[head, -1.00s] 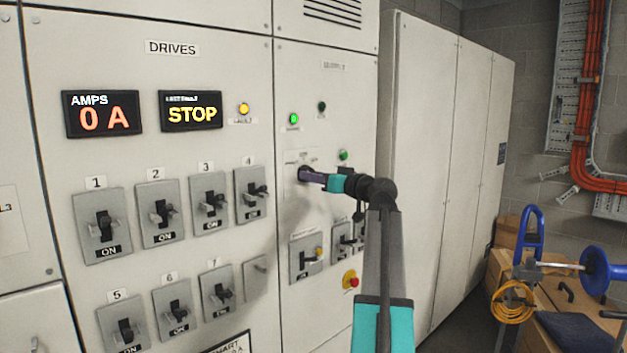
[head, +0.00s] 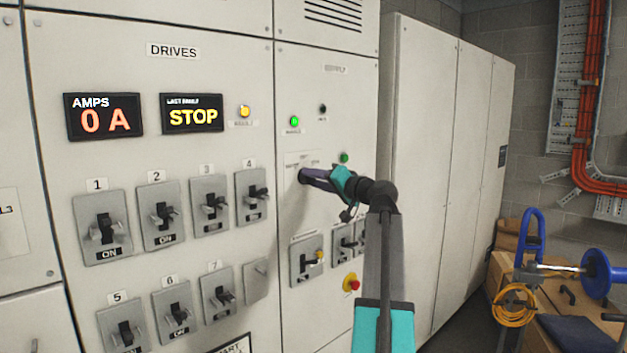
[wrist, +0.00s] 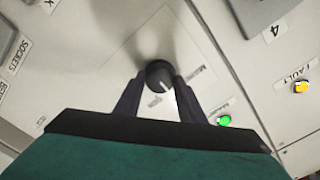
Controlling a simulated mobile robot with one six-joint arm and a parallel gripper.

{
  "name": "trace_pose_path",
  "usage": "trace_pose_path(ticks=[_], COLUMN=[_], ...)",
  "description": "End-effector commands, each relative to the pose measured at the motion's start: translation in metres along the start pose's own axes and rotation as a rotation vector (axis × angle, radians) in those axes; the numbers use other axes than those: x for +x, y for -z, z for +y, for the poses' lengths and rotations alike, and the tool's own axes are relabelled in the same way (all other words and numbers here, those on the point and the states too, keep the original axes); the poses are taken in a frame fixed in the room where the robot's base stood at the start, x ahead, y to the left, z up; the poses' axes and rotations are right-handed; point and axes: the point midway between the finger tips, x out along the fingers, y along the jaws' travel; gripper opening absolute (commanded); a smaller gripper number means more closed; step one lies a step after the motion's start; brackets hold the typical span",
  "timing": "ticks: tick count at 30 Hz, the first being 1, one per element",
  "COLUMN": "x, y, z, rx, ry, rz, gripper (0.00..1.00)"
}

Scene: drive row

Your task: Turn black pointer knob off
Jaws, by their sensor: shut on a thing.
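The black pointer knob (wrist: 158,72) is round with a white pointer line. In the wrist view the line points down and slightly right, toward my palm. My gripper (wrist: 160,79) is shut on the knob, one dark finger on each side. In the head view my gripper (head: 306,177) meets the right cabinet panel from the right, and its fingers largely hide the knob. The knob's markings are too small and blurred to read.
A green lit lamp (head: 294,121) and a yellow lamp (head: 245,111) are nearby. Below are a lever switch (head: 307,261) and a red button (head: 352,283). Numbered switches (head: 104,225) fill the left panel.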

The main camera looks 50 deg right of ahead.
Motion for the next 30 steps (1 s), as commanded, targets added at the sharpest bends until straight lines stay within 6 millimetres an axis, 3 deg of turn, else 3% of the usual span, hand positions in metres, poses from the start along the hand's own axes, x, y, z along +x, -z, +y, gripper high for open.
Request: trace_pose_path(ticks=[14,15,18,30], x=[0.0008,0.0008,0.0007,-0.0027], y=[0.0047,0.0048,0.0043,0.0021], z=[-0.0034,-0.0034,-0.0029,-0.0002], rx=[0.026,0.025,0.025,0.023], ry=[0.006,0.006,0.005,0.001], rz=[0.010,0.010,0.009,0.005], gripper=[0.14,0.38,0.55,0.55])
